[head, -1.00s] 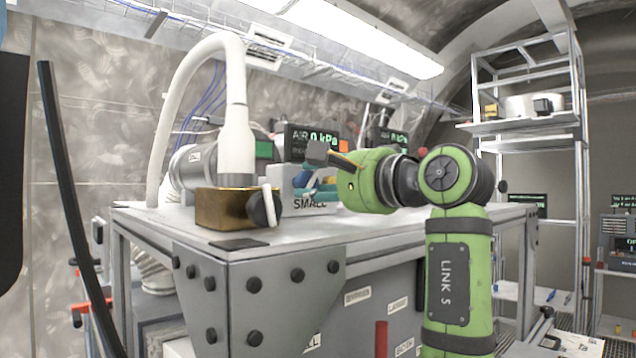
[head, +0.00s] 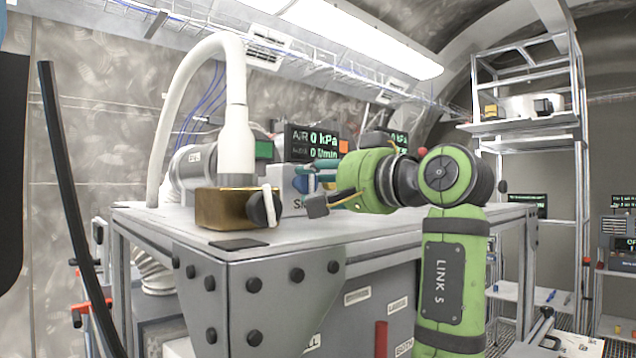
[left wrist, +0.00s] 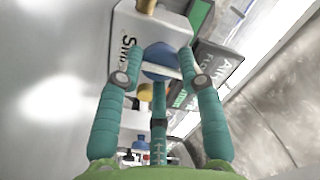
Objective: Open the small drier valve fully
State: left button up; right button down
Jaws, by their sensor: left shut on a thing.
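The small drier is a white box (head: 290,207) on the table top, its "SMALL" label partly covered. In the left wrist view the box (left wrist: 124,28) carries a blue round valve knob (left wrist: 157,57) with a pale bar across it. My left gripper (left wrist: 162,72) has teal jointed fingers on both sides of this knob and is shut on it. In the head view the gripper (head: 306,178) reaches in at the box's face, and its fingers hide most of the knob. How far the valve is turned cannot be read. My right gripper is not in view.
A brass block (head: 222,209) with a black knob and white lever stands left of the box, under a white hose (head: 236,130). A display (head: 312,142) behind reads 0 kPa. The table's front corner (head: 235,290) is close by; the table top right of the box is largely clear.

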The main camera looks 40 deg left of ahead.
pick_arm(q)
jog(key=shift+r, duration=0.1)
dwell(0.3)
jog(key=o, duration=1)
jog(key=shift+o, duration=0.7)
jog(key=shift+d, duration=0.15)
jog(key=d, duration=0.7)
jog(key=s+d, duration=0.1)
jog(key=d, duration=0.3)
jog(key=shift+d, duration=0.35)
